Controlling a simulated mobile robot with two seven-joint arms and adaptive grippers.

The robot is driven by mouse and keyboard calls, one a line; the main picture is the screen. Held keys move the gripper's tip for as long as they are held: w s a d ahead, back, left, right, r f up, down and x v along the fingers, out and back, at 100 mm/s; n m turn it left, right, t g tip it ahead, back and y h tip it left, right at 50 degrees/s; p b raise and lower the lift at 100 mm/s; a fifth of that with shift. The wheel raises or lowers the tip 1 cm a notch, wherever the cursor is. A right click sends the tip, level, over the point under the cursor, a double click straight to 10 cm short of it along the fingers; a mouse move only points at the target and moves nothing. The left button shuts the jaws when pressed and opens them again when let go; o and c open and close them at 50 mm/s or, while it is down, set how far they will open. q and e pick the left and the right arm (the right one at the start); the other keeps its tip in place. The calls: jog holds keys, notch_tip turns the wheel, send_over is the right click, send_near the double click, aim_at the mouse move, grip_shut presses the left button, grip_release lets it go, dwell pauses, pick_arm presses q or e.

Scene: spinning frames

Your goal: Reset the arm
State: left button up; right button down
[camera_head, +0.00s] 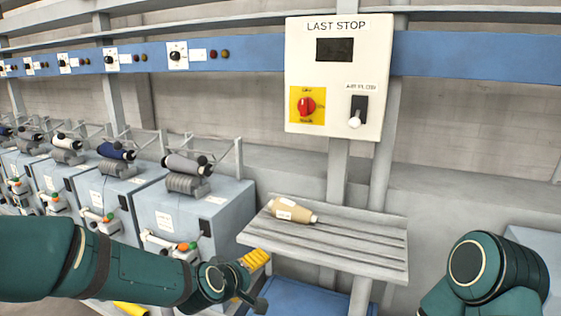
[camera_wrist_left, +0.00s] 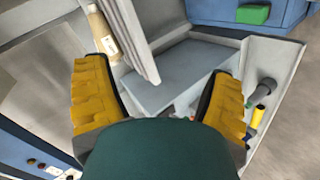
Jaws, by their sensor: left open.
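My left arm (camera_head: 120,265) comes in from the left in the head view, in front of the spinning machines. Its left gripper (camera_head: 256,262) has yellow fingers and is near the left front of the grey shelf (camera_head: 340,250). In the left wrist view the left gripper (camera_wrist_left: 165,100) is open, with its two yellow pads wide apart and nothing between them. My right arm (camera_head: 485,270) shows at the lower right of the head view; its gripper is out of view.
A white control box (camera_head: 338,78) with a red knob (camera_head: 306,106) hangs above. Blue-grey machines (camera_head: 180,212) with bobbins line the left side.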

pick_arm(q)
jog(key=s+a+f+m+g, duration=0.15)
jog(key=s+f, duration=0.25)
jog(key=f, duration=0.5)
jog(key=s+f+m+g, duration=0.2)
jog(key=s+f, duration=0.2)
jog(key=f, duration=0.5)
jog(key=s+a+f+m+g, duration=0.1)
jog(key=s+f+m+g, duration=0.2)
jog(key=s+f, duration=0.8)
jog(key=s+g, duration=0.1)
jog(key=s, duration=0.2)
jog(key=shift+a+f+g+y, duration=0.15)
jog(key=shift+f+g+y, duration=0.1)
jog(key=shift+g+y, duration=0.1)
